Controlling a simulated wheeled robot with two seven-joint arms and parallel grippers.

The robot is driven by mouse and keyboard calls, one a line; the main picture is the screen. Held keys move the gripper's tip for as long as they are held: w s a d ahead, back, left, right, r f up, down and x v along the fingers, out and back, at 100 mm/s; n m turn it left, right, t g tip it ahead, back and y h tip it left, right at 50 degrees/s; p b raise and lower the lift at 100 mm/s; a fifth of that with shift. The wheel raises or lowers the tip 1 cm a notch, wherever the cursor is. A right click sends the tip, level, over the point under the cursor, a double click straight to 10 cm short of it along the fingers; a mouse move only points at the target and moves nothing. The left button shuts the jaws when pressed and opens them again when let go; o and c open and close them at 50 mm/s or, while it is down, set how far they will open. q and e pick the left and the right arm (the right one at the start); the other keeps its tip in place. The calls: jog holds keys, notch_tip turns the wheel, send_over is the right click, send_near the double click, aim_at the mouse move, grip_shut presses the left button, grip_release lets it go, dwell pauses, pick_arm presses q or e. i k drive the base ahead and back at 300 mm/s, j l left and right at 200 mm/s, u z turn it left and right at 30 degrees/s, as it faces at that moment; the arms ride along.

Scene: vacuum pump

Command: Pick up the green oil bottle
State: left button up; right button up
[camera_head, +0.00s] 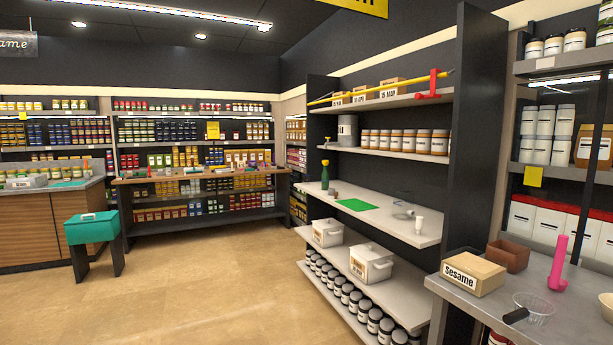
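A dark green bottle (325,176) with a lighter yellow-green top stands upright at the far left end of the white counter shelf (425,233) of the tall shelving unit. It is small in the view, and no label can be read on it. I cannot tell for sure that it holds oil. Neither of my grippers is in view.
A table (470,306) at the right front holds a Sesame box (473,273) and a pink object (558,266). A teal box (92,228) stands left. The floor (200,285) is clear.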

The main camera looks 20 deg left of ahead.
aim_at(324, 182)
jog(key=i+j+u, duration=0.6)
jog(key=i, duration=0.25)
jog(key=i+j+u, duration=0.2)
jog(key=i+u, duration=0.45)
jog(key=i, duration=0.25)
jog(key=i+z, duration=0.1)
jog(key=i, duration=0.45)
jog(key=i+j+z, duration=0.15)
jog(key=i, duration=0.35)
jog(key=i+j+z, duration=0.1)
jog(key=i, duration=0.45)
